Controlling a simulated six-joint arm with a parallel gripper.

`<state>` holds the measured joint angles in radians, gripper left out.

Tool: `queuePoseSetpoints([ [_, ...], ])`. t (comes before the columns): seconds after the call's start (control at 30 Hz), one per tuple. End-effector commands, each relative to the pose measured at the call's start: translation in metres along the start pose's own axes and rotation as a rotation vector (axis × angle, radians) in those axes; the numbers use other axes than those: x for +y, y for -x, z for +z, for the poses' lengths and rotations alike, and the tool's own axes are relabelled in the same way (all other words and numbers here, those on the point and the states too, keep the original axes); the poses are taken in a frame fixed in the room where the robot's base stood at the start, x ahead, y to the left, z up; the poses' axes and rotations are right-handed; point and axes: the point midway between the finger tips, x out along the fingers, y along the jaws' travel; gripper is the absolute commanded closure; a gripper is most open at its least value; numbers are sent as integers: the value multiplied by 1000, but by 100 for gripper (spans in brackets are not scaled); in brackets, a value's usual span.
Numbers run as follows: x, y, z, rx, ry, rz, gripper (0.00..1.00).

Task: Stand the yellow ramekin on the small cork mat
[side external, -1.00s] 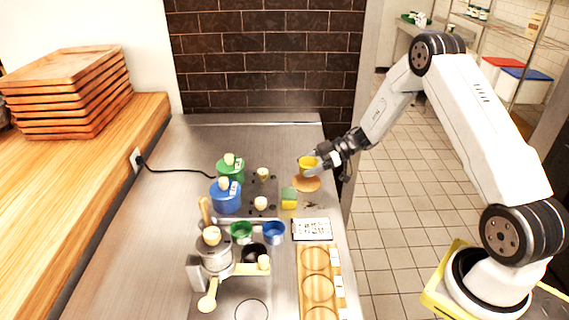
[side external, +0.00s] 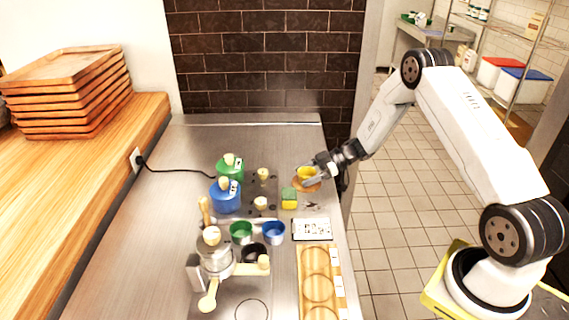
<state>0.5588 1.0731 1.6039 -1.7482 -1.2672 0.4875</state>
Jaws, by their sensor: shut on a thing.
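The yellow ramekin (side external: 304,173) is upright in the side external view, at the right side of the steel counter. My gripper (side external: 314,176) reaches in from the right and is shut on the ramekin's side. The small round cork mat (side external: 308,187) lies directly below the ramekin, partly hidden by it and by my gripper. The ramekin is at or very close to the mat's surface; I cannot tell whether it touches.
A yellow-and-green sponge (side external: 289,198) stands close in front. Green (side external: 230,168) and blue (side external: 226,195) lidded pots are to the left. Green (side external: 241,232) and blue (side external: 273,232) bowls, a white card (side external: 312,229) and a wooden board (side external: 302,285) are nearer the camera.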

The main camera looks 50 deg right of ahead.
Motion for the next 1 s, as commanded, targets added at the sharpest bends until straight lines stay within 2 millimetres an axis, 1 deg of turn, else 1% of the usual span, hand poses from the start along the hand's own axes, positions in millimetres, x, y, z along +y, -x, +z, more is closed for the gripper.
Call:
queuePoseSetpoints([
  [0.07,0,-1,2,0,0,0,83],
  [0.1,0,-1,2,0,0,0,17],
  [0.13,0,-1,2,0,0,0,7],
  [0.17,0,-1,2,0,0,0,0],
  [0.57,0,0,-1,0,1,0,0],
  [0.77,1,18,-1,0,0,3,0],
  [1.0,0,54,-1,0,-1,4,0],
])
